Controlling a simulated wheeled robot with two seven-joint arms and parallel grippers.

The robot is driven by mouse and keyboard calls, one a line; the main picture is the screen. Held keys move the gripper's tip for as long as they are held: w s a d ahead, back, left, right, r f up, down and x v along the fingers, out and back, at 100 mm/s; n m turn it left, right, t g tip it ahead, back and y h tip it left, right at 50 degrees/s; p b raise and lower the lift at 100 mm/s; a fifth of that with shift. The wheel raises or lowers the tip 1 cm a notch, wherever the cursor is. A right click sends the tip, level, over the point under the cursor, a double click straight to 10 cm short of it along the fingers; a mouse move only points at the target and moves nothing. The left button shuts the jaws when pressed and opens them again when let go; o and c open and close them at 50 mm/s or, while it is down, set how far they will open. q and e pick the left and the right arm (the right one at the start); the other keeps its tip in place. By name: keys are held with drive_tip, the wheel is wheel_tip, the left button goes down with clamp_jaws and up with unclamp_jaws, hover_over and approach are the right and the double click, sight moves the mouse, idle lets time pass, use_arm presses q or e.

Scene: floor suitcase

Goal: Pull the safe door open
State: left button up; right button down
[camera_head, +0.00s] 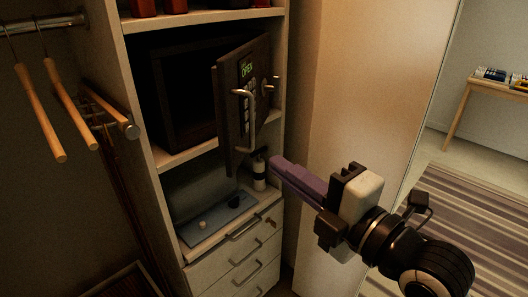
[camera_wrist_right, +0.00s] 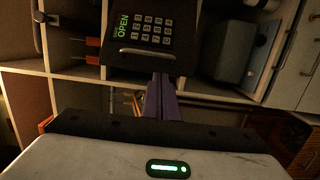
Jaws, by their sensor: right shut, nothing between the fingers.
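The dark safe (camera_head: 185,100) sits on a middle shelf of the closet. Its door (camera_head: 228,120) stands partly open, swung outward, with a green OPEN display, a keypad and a bar handle (camera_head: 243,93). The right wrist view shows the door (camera_wrist_right: 180,42) with its keypad and handle (camera_wrist_right: 147,54) just beyond my fingertips. My right gripper (camera_head: 275,162), with purple fingers, is shut and empty, to the lower right of the door in the head view. In the wrist view its fingertips (camera_wrist_right: 162,78) appear near the door's edge; I cannot tell if they touch it. My left gripper is not in view.
Wooden hangers (camera_head: 40,110) hang at left. A pale panel (camera_head: 340,90) stands right of the closet. A striped rug (camera_head: 470,220) lies at far right.

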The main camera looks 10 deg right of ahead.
sight(254, 148)
drive_tip(key=p+x, duration=0.1)
drive_tip(key=x, duration=0.7)
drive_tip(key=shift+w+a+r, duration=0.1)
drive_tip(key=shift+w, duration=0.1)
drive_tip(key=shift+w+a, duration=0.3)
drive_tip(key=shift+w, duration=0.2)
